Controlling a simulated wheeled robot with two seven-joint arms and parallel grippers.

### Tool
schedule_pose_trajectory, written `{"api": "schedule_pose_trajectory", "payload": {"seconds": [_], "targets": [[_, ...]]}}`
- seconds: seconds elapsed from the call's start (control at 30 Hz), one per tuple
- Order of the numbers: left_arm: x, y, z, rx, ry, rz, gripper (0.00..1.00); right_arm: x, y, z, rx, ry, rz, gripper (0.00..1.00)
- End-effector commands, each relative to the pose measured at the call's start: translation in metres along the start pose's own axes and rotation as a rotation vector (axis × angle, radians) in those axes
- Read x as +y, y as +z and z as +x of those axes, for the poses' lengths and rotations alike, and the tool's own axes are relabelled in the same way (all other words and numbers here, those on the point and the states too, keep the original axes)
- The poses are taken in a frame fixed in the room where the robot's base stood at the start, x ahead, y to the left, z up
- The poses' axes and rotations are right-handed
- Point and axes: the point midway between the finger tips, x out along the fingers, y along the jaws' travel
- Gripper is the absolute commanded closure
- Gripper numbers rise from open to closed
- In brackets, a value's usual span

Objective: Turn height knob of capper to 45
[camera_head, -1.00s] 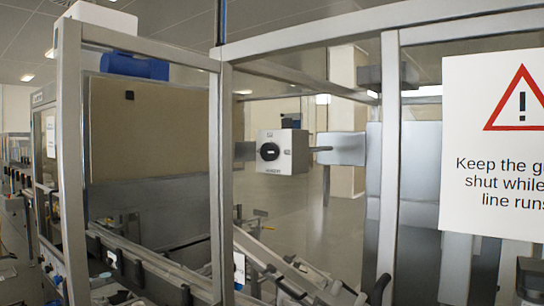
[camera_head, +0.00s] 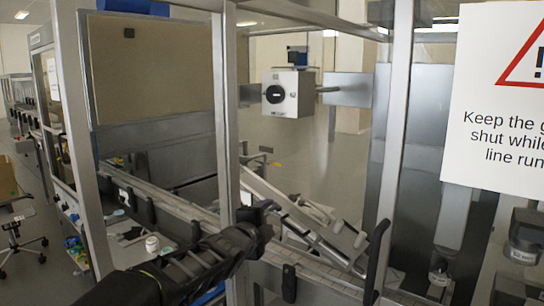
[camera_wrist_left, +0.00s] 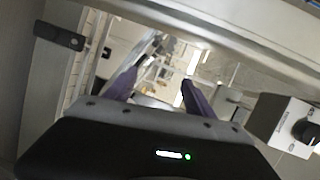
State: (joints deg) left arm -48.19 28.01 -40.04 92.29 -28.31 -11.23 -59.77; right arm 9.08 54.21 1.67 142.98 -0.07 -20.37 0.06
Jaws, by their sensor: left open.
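A light grey box with a black round knob (camera_head: 274,94) on its front hangs on a bracket behind the clear guard frame. In the left wrist view the box and knob (camera_wrist_left: 305,130) are at the right edge. The scale and label are too small to read, so I cannot tell the setting. My left gripper (camera_head: 264,212) reaches up from the lower left, below the box and apart from it. Its two fingers (camera_wrist_left: 158,84) are spread and empty in the left wrist view. My right gripper is not in view.
Metal guard posts (camera_head: 228,150) stand near the left gripper and the knob box. A warning sign (camera_head: 510,100) hangs at the right. A sloping chute (camera_head: 310,225) and a conveyor rail (camera_head: 150,195) lie below. A white bottle (camera_head: 152,244) stands at the lower left.

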Motion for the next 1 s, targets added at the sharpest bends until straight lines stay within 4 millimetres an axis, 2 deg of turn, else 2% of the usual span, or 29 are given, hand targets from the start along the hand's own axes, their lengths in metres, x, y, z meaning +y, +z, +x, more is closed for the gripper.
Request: {"api": "schedule_pose_trajectory", "payload": {"seconds": [0.03, 0.1, 0.2, 0.3, 0.33, 0.4, 0.47, 0.8, 1.0], "targets": [[-0.055, -0.010, -0.011, 0.008, -0.077, 0.108, 0.37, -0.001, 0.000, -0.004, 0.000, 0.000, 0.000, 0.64], [-0.114, -0.017, -0.028, 0.001, -0.164, 0.254, 0.37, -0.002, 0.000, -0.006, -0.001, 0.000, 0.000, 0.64], [-0.184, -0.025, -0.056, -0.025, -0.270, 0.427, 0.37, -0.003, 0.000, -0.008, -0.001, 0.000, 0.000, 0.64], [-0.233, -0.029, -0.080, -0.057, -0.343, 0.551, 0.37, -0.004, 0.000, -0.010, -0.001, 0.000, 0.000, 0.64], [-0.243, -0.029, -0.086, -0.067, -0.359, 0.577, 0.37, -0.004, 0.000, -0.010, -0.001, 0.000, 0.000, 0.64], [-0.259, -0.029, -0.095, -0.081, -0.383, 0.621, 0.37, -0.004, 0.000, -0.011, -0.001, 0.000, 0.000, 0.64], [-0.265, -0.029, -0.099, -0.089, -0.392, 0.638, 0.37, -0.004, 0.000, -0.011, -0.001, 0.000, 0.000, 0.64], [-0.266, -0.029, -0.098, -0.090, -0.392, 0.642, 0.37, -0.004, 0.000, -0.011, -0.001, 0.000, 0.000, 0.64], [-0.274, -0.030, -0.088, -0.091, -0.390, 0.645, 0.37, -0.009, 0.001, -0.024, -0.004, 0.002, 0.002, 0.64]]}}
